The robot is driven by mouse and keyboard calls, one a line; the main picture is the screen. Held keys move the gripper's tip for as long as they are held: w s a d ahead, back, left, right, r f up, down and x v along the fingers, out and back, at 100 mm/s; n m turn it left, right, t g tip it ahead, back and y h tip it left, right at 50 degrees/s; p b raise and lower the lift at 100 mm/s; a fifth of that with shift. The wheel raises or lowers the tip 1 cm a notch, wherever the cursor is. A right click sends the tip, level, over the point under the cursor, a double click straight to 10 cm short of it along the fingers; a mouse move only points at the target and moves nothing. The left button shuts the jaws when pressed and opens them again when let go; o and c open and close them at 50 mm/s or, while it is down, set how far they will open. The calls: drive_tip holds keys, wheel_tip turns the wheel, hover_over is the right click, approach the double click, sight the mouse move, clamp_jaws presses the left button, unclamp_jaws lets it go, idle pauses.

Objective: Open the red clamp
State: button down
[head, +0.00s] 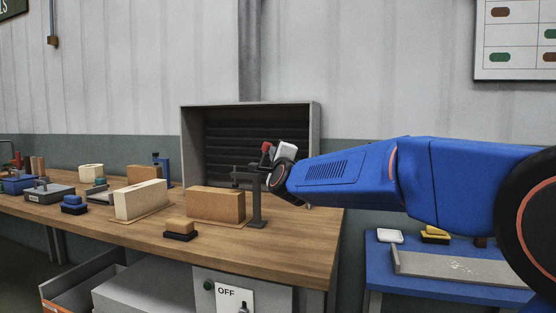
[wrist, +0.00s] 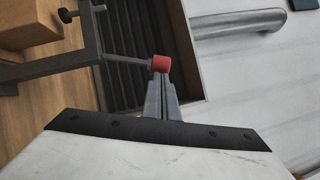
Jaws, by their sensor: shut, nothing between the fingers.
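The clamp (head: 257,208) is a dark grey post standing on the workbench, with a horizontal arm reaching left over a brown brick (head: 217,204). Its red-tipped lever (head: 266,147) sticks up beside my wrist. In the wrist view the red tip (wrist: 161,63) ends a thin grey rod running from the clamp frame (wrist: 85,45). My gripper (wrist: 160,82) is shut and empty, its fingertips right at the red tip. I cannot tell whether they touch it. In the head view my fingers are hidden by my wrist.
An open grey booth (head: 313,140) with dark slats stands behind the clamp. A pale brick (head: 140,200), a small sanding block (head: 179,228) and other tools lie left on the workbench (head: 270,255). A blue side table (head: 385,262) stands right, below my arm.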

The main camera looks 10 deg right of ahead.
drive_tip(key=shift+n+g, duration=0.4)
drive_tip(key=shift+n, duration=0.3)
drive_tip(key=shift+w+a+r, duration=0.45)
drive_tip(key=shift+a+r, duration=0.1)
drive_tip(key=shift+a, duration=0.2)
drive_tip(key=shift+w+a+r, duration=0.4)
drive_tip(key=shift+a+r, duration=0.15)
drive_tip(key=shift+a, duration=0.2)
